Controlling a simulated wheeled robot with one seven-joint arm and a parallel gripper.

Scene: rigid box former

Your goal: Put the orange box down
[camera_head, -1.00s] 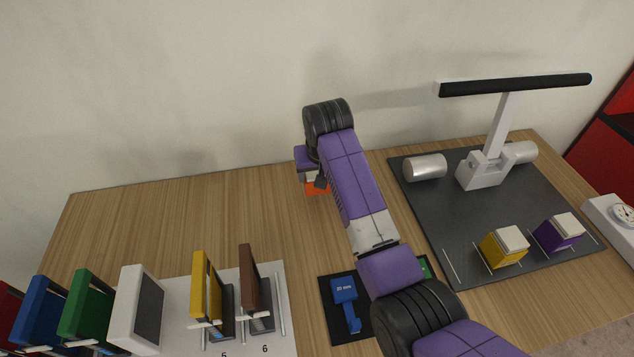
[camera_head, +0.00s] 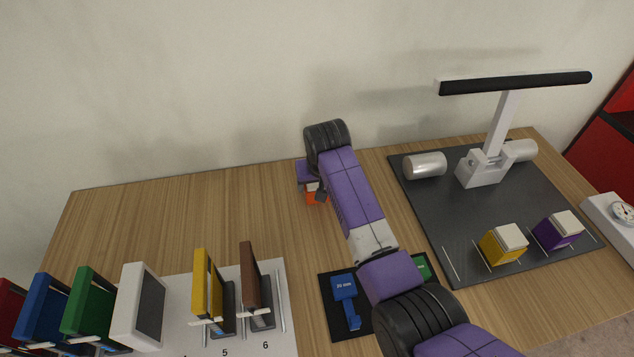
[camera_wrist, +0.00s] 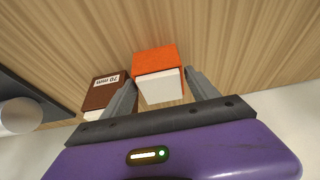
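The orange box (camera_wrist: 157,60) with a white end (camera_wrist: 161,88) sits between the two grey fingers of my gripper (camera_wrist: 162,77) in the wrist view. The fingers lie close along its two sides and appear closed on it. In the head view the orange box (camera_head: 312,196) is a small patch under my gripper (camera_head: 316,200), left of my arm, over the rear middle of the wooden table (camera_head: 200,215). My gripper and arm hide part of it. I cannot tell whether its underside touches the table.
A brown box (camera_wrist: 104,90) labelled 70 mm stands close beside the orange box in the wrist view. A dark mat (camera_head: 430,215) at right holds a yellow box (camera_head: 493,248), a purple box (camera_head: 551,235) and a metal stand (camera_head: 484,168). The table left of my gripper is bare.

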